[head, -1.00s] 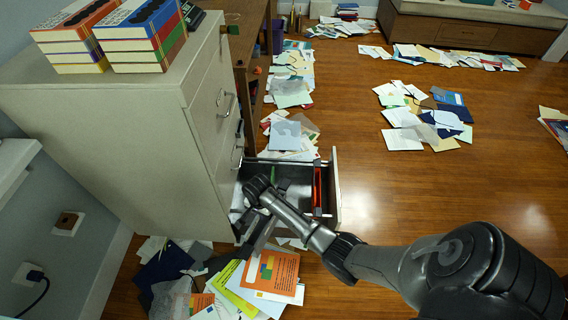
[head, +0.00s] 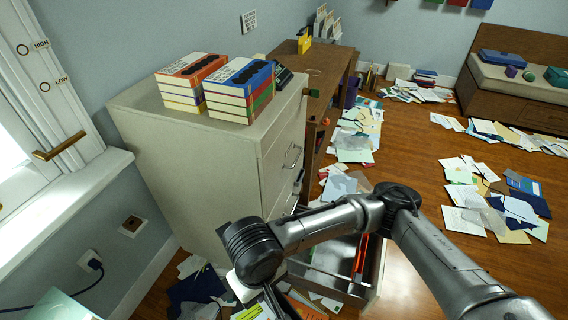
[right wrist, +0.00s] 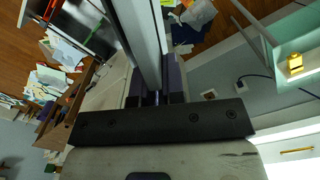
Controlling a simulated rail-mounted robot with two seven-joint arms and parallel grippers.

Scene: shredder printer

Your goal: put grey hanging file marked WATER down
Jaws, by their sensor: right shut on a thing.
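My right arm reaches in from the right in the head view, its wrist in front of the filing cabinet (head: 180,165). In the right wrist view my right gripper (right wrist: 155,92) is shut on a thin grey panel-like thing, which I take as the grey hanging file (right wrist: 140,35). It is seen nearly edge-on and runs up out of the picture. No WATER marking can be read. In the head view my wrist mostly hides the fingers and file. The cabinet's bottom drawer (head: 327,284) stands open with a red hanging file (head: 360,255) in it. My left gripper is not in view.
Books (head: 240,90) stand stacked on the cabinet. Loose papers (head: 497,205) cover parts of the floor, also around the drawer. A wooden desk (head: 335,80) stands beyond the cabinet. A pale green object (head: 60,306) is at the lower left.

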